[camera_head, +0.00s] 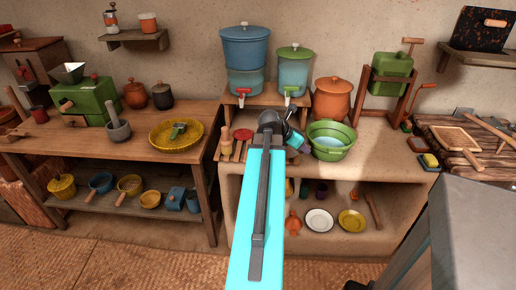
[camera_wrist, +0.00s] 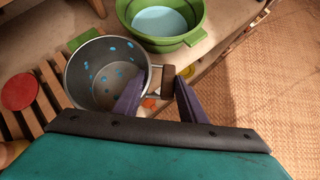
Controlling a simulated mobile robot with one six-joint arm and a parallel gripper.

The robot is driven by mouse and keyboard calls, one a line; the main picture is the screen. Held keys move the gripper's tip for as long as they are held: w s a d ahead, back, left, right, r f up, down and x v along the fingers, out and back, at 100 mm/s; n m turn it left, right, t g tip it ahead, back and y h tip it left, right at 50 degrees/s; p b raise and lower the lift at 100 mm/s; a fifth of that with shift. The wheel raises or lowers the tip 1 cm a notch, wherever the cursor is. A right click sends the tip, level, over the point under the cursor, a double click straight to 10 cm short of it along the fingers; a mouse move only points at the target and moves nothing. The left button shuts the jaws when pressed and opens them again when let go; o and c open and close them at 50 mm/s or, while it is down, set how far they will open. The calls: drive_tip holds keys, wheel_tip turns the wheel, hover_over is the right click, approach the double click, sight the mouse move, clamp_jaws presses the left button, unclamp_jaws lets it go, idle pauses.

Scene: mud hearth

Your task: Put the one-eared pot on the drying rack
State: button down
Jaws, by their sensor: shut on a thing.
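The one-eared pot (camera_wrist: 98,78) is grey with blue spots inside and has one brown-gripped handle on its right in the wrist view. My gripper (camera_wrist: 164,84) is shut on that handle, one purple finger on each side. The pot's mouth faces the wrist camera.
A green basin of water (camera_head: 332,142) stands close right of the pot. A red disc (camera_wrist: 18,91) and a green piece (camera_wrist: 85,39) lie by the slats. Two dispensers (camera_head: 295,70) and an orange lidded pot (camera_head: 332,98) stand behind. Lower shelves hold plates (camera_head: 319,220).

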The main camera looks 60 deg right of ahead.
drive_tip(key=shift+w, duration=0.1)
drive_tip(key=w+d+f+p, duration=0.1)
drive_tip(key=w+d, duration=0.3)
drive_tip(key=w, duration=1.1)
drive_tip(key=shift+d+f+p, duration=0.2)
drive_tip(key=shift+p, duration=0.2)
drive_tip(key=shift+w, duration=0.1)
drive_tip(key=shift+f+p, duration=0.3)
drive_tip(key=shift+f, duration=1.45)
drive_tip(key=c, duration=1.1)
unclamp_jaws()
drive_tip(key=shift+f, duration=0.15)
